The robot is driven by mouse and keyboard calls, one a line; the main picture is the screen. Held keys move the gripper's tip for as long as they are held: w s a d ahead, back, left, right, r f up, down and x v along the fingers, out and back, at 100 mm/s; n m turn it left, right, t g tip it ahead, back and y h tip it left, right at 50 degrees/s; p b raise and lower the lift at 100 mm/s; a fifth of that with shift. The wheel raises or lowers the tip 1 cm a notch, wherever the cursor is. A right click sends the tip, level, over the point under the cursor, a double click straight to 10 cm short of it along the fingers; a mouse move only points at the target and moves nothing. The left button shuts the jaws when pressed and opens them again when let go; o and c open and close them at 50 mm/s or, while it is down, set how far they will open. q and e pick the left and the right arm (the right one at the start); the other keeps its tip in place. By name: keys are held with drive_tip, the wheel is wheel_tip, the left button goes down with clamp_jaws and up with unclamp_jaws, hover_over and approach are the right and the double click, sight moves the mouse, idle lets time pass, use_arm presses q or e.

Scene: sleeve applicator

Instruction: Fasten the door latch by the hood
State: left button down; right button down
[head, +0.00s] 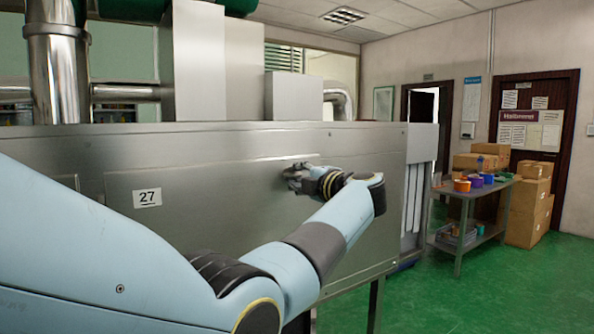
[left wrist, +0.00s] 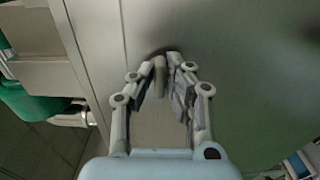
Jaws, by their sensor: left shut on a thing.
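A large grey metal housing (head: 372,150) fills the middle of the head view. A flat door panel (head: 215,203) in its front face has a label "27". My left gripper (head: 293,178) is at the right end of this panel, against the metal face. In the left wrist view my left gripper (left wrist: 166,78) has its fingers closed around a small, pale, stubby piece (left wrist: 159,66) at the panel, which looks like the latch handle. The fingers hide most of it in the head view, so its turn position cannot be told. My right gripper is not in view.
Shiny pipes (head: 57,70) and a grey box (head: 293,96) rise behind the housing. A metal cart (head: 476,195) with coloured tubs stands to the right, by stacked cartons (head: 526,205). Green floor (head: 510,290) is clear at the front right.

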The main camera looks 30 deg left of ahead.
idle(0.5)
use_arm(q)
drive_tip(key=c, duration=1.4)
unclamp_jaws()
drive_tip(key=shift+w, duration=0.1)
drive_tip(key=shift+o, duration=0.2)
drive_tip(key=v, duration=0.7)
drive_tip(key=shift+d, duration=0.25)
